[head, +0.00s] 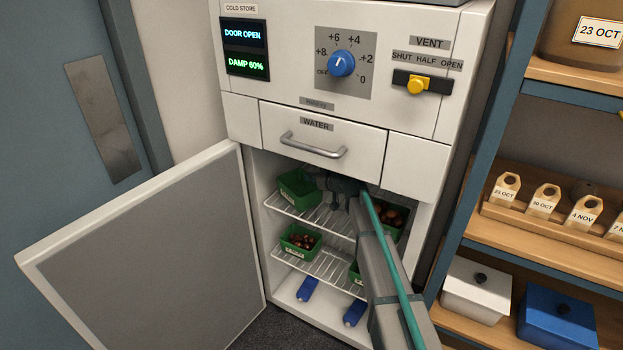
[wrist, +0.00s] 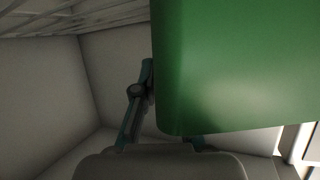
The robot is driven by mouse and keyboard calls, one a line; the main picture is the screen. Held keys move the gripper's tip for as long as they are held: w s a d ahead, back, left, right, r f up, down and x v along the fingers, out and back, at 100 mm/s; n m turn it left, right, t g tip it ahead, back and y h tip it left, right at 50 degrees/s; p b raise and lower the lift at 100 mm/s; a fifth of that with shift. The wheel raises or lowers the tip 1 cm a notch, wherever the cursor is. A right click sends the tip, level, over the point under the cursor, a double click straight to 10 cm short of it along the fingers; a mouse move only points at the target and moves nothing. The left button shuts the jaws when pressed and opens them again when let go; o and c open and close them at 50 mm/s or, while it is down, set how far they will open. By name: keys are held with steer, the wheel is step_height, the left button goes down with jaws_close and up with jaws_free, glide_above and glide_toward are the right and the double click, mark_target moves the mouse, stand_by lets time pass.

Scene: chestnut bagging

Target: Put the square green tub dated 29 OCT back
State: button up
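In the head view a green tub (head: 297,190) stands at the left of the upper wire shelf inside the open cold store. It looks turned at an angle, and its label is too small to read. My gripper (head: 338,188) is inside the cold store, just right of this tub; its fingertips are not clear. In the wrist view a plain green tub wall (wrist: 230,65) fills the upper right, very close. One finger of my gripper shows at its left edge; the other is mostly hidden behind it. Whether the fingers grip it is not visible. No 29 OCT label is legible.
Green tubs with chestnuts stand at the upper right (head: 392,218) and lower left (head: 300,241); another (head: 356,273) is partly hidden by my arm. The white door (head: 150,255) stands open at left. Blue items (head: 307,288) lie on the floor of the cold store.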

steer(key=shift+o, duration=1.3)
steer(key=shift+r, duration=0.15)
steer(key=v, duration=0.7)
steer(key=shift+s+d+r+b, duration=0.1)
steer(key=shift+s+d+b, duration=0.05)
steer(key=shift+b, duration=0.25)
